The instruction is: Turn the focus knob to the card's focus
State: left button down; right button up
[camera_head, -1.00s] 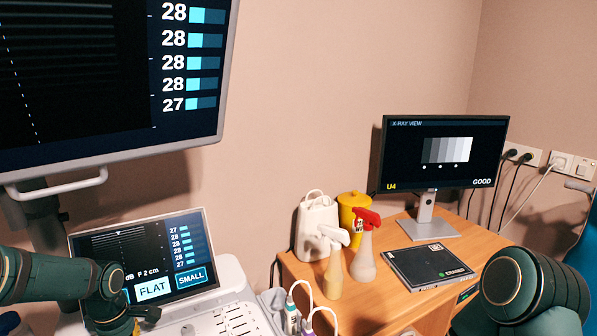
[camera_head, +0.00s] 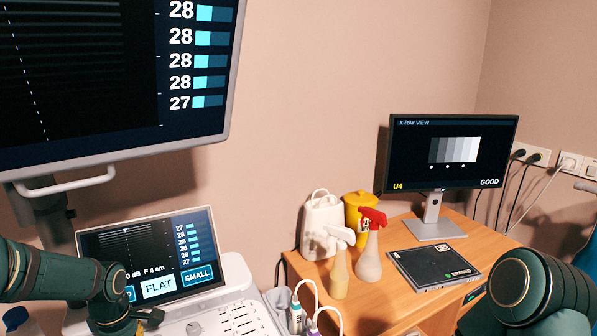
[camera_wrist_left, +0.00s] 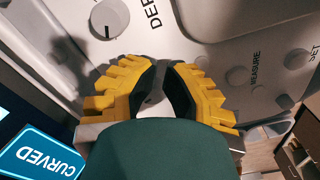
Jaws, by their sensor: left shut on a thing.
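The focus knob (camera_wrist_left: 152,92) is a pale knob on the console panel, mostly hidden between my fingers in the left wrist view. My left gripper (camera_wrist_left: 160,74), with yellow toothed fingers, is shut on it. In the head view my left arm reaches to the console's lower left, and the knob is hidden there. The console's small screen (camera_head: 150,252) reads "F 4 cm", with FLAT and SMALL tiles. A large ultrasound monitor (camera_head: 110,80) above it shows bars marked 28 and 27. I cannot make out a focus card. My right gripper is outside the view.
Other knobs (camera_wrist_left: 108,18) sit on the panel near my left fingers. Two probes (camera_head: 297,312) stand at the console's right edge. The wooden desk (camera_head: 370,310) holds spray bottles (camera_head: 369,258), a yellow canister (camera_head: 356,212), a flat black panel (camera_head: 433,267) and an X-ray monitor (camera_head: 452,155).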

pick_arm(q)
jog(key=shift+s, duration=0.2)
jog(key=shift+d, duration=0.15)
jog(key=shift+r, duration=0.1)
notch_tip(320, 180, up, 6)
jog(key=p, duration=0.4)
jog(key=shift+d, duration=0.15)
